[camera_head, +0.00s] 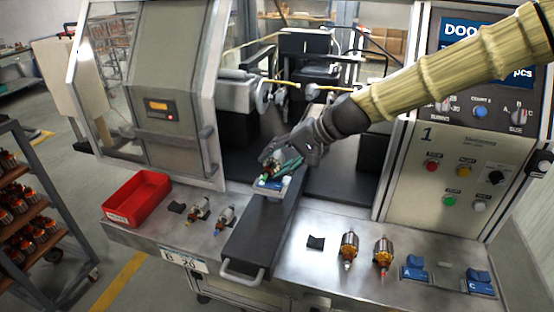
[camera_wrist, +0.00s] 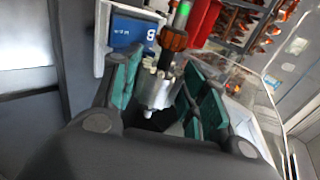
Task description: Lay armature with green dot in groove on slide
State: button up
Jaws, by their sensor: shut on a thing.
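The armature with the green dot (camera_wrist: 174,40) is between the fingers of my gripper (camera_wrist: 165,95) in the wrist view. Its green end points away from my palm, and its silver body is held by the teal pads. In the head view my gripper (camera_head: 280,162) is at the slide (camera_head: 262,225), just above the blue block with a groove (camera_head: 270,184). The green tip (camera_head: 264,178) shows at the block. The block also shows in the wrist view (camera_wrist: 128,32), beside the armature. I cannot tell whether the armature touches the groove.
A red bin (camera_head: 137,197) stands at the left of the bench. Two silver armatures lie beside a black rest (camera_head: 176,207). Two copper armatures (camera_head: 349,247) lie at right, near blue blocks A (camera_head: 414,270) and C (camera_head: 480,282). The control panel (camera_head: 465,165) stands at right.

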jog(key=shift+s+d+f, duration=0.15)
jog(key=shift+f, duration=0.35)
jog(key=o, duration=1.2)
jog(key=shift+o, duration=0.5)
jog(key=shift+w+d+r, duration=0.1)
jog(key=shift+w+r, duration=0.05)
jog(key=shift+w, duration=0.15)
jog(key=shift+s+d+r, duration=0.1)
jog(key=shift+r, duration=0.3)
jog(key=shift+d+r, duration=0.25)
jog(key=v, duration=0.6)
jog(key=shift+d, duration=0.35)
jog(key=shift+s, duration=0.15)
